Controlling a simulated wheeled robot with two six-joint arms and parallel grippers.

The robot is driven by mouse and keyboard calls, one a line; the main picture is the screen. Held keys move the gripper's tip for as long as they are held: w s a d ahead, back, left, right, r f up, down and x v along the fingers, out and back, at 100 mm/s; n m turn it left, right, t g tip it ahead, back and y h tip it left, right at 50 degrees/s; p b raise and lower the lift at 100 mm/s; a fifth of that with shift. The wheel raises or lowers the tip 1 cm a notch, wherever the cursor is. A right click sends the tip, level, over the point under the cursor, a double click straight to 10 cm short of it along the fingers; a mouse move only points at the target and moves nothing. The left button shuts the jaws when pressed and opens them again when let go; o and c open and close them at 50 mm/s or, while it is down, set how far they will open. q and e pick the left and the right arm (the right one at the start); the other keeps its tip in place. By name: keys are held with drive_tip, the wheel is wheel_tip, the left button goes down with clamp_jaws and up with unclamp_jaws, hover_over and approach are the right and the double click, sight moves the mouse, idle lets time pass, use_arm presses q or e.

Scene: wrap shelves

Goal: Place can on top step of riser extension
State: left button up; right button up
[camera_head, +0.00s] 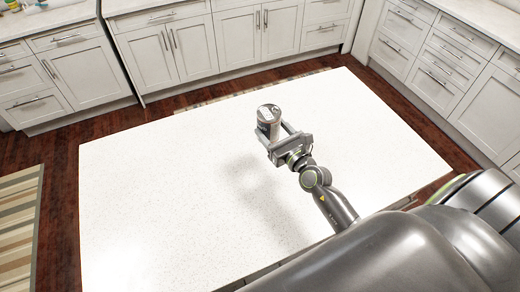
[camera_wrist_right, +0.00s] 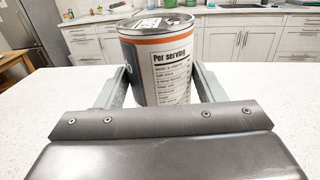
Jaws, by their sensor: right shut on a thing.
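A can (camera_head: 269,119) with a grey metal lid is held by my right gripper (camera_head: 282,132) above the white island counter. In the right wrist view the can (camera_wrist_right: 160,65) stands roughly upright with a slight tilt, its printed label facing the camera. The right gripper (camera_wrist_right: 160,90) has one finger on each side of it and is shut on it. The can's shadow falls on the counter to the lower left. No riser extension shows in either view. My left gripper is not in view.
The white countertop (camera_head: 150,190) is bare apart from shadows. Drawer cabinets (camera_head: 245,35) line the far wall, and more cabinets (camera_head: 430,60) stand on the right. A striped rug (camera_head: 18,225) lies on the wooden floor at left.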

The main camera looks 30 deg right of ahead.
drive_tip(key=shift+w+d+r, duration=0.1)
drive_tip(key=shift+w+d, duration=0.05)
drive_tip(key=shift+w, duration=0.1)
drive_tip(key=shift+w+f, duration=0.1)
drive_tip(key=shift+f, duration=0.2)
wheel_tip(320, 180, down, 5)
drive_tip(key=b, duration=0.5)
drive_tip(key=shift+f, duration=0.1)
use_arm(q)
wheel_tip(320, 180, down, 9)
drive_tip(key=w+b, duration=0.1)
drive_tip(key=b, duration=0.4)
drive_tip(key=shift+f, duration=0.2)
use_arm(e)
drive_tip(key=shift+f, duration=2.2)
drive_tip(key=shift+f, duration=0.15)
drive_tip(key=o, duration=0.7)
drive_tip(key=shift+f, duration=0.15)
drive_tip(key=o, duration=0.5)
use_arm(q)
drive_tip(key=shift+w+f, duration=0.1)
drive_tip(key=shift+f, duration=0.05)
